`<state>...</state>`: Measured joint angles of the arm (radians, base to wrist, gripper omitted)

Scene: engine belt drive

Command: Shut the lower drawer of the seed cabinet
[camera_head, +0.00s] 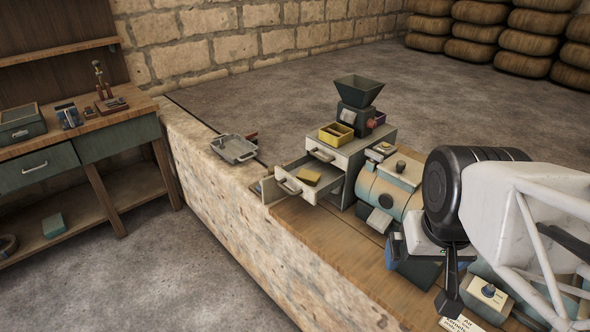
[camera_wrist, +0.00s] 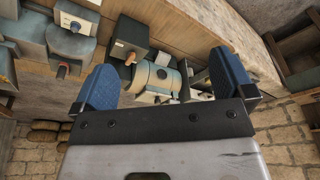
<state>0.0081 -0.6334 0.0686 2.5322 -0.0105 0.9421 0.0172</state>
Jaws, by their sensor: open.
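The seed cabinet (camera_head: 350,160) is a pale box on the stone-sided bench in the head view. Its lower drawer (camera_head: 291,187) is pulled out toward the bench's left edge, with a yellow block (camera_head: 308,176) lying inside. The upper drawer (camera_head: 322,157) looks shut. My gripper (camera_wrist: 165,80) is open, its two blue fingers wide apart with nothing held between them in the wrist view. In the head view my gripper is to the right of the cabinet, apart from the drawer, partly hidden behind my arm. I cannot clearly make out the drawer in the wrist view.
A hopper machine (camera_head: 358,105) and a yellow bin (camera_head: 336,134) stand on the cabinet. A blue-green cylindrical machine (camera_head: 388,193) stands between the cabinet and my gripper. A grey metal tray (camera_head: 233,149) lies beyond the drawer. Open floor lies left of the bench.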

